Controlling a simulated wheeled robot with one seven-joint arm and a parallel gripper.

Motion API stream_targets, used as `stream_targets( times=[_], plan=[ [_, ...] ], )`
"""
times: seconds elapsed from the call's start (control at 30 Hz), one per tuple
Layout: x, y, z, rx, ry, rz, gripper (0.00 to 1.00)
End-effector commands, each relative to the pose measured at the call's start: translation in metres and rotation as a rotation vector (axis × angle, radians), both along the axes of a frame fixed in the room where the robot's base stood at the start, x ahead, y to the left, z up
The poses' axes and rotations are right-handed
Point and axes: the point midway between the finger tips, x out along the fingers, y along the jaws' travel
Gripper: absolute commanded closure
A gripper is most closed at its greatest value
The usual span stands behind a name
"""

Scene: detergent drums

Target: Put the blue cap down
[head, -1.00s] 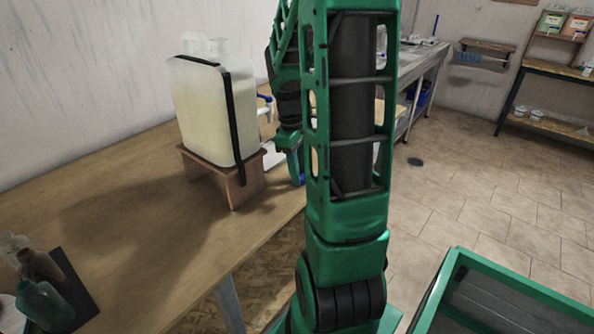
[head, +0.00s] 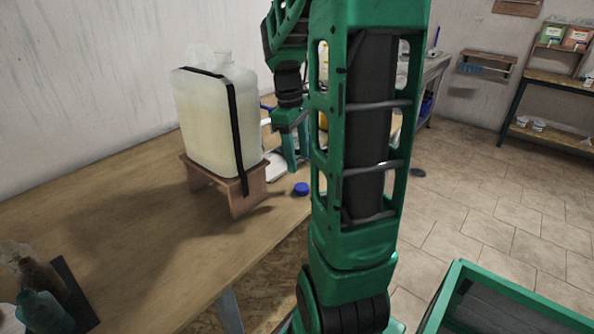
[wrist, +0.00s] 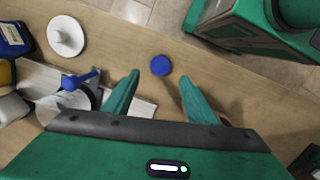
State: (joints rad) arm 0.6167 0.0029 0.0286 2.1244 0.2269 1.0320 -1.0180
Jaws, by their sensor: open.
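The blue cap (head: 301,189) lies on the wooden table (head: 130,225) near its front edge, to the right of the small wooden stand. In the wrist view the blue cap (wrist: 161,65) is on the table beyond my fingertips, between their lines and apart from both. My gripper (wrist: 158,88) is open and empty, with its two green fingers spread. In the head view my gripper (head: 290,150) is above and behind the cap, partly hidden by my own arm.
A large translucent drum (head: 215,120) with a black strap stands on the wooden stand (head: 232,195). A blue tap handle (wrist: 80,79) and a white disc (wrist: 66,36) are left in the wrist view. Bottles (head: 42,305) stand at the table's near left. A green-framed cart (head: 480,300) is at right.

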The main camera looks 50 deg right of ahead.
Motion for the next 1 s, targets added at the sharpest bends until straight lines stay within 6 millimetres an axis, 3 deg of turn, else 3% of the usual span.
stream_targets(
  times=[0.13,0.37,0.57,0.8,1.0],
  plan=[
    [0.002,0.001,0.020,-0.001,0.000,-0.001,0.48],
    [-0.005,0.012,0.031,-0.005,-0.007,-0.039,0.48],
    [-0.049,0.060,0.028,-0.021,-0.052,-0.270,0.48],
    [-0.114,0.121,0.003,0.008,-0.106,-0.608,0.48],
    [-0.141,0.146,-0.015,0.038,-0.120,-0.764,0.48]
  ],
)
